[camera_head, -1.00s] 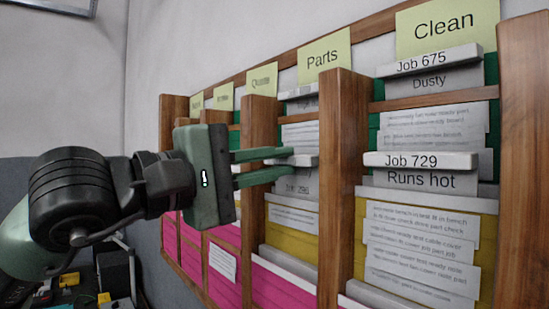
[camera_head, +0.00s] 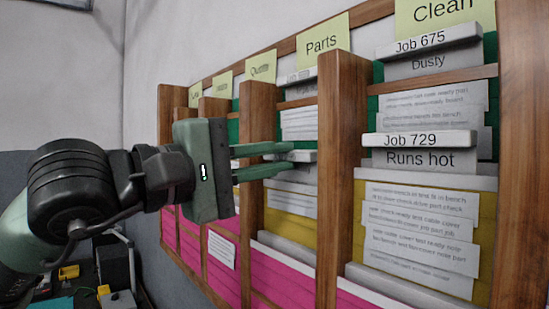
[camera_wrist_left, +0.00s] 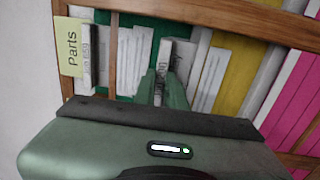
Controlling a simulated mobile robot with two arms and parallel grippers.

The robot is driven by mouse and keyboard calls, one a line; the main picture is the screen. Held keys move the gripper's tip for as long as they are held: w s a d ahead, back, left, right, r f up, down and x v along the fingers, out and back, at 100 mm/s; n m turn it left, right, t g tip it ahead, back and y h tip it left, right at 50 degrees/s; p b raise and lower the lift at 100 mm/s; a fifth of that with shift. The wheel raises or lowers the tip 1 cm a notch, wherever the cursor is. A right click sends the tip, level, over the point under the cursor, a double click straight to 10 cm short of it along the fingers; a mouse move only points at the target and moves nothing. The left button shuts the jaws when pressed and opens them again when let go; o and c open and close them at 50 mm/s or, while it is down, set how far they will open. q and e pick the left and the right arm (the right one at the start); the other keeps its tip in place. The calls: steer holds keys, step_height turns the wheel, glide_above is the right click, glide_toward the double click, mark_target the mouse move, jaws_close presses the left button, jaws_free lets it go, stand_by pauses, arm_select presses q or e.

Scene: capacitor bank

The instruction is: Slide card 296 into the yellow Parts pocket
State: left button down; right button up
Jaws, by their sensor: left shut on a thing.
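Card 296 (camera_head: 303,155) is in the Parts column, its white top bar between my left gripper's fingers. Its lower part is down at the mouth of the yellow Parts pocket (camera_head: 290,225), which hides its bottom edge; its number is not readable now. My left gripper (camera_head: 291,158) is shut on the card, reaching in from the left past a wooden divider. In the left wrist view the fingers (camera_wrist_left: 163,88) close on the card (camera_wrist_left: 183,58), close to the yellow pocket (camera_wrist_left: 236,78). My right gripper is not in view.
The Parts label (camera_head: 321,42) tops this column. Wooden dividers (camera_head: 342,180) stand on both sides of it. Card Job 729 (camera_head: 419,139) sits in the Clean column's yellow pocket to the right. A green pocket lies above, and a pink pocket (camera_head: 280,275) below.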

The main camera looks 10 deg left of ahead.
arm_select(q)
steer(key=shift+f, duration=0.3)
steer(key=c, duration=1.4)
jaws_free()
steer(key=b+v, duration=0.3)
steer(key=v, duration=0.4)
steer(key=shift+s+a+b, duration=0.25)
steer(key=shift+s+b, duration=0.05)
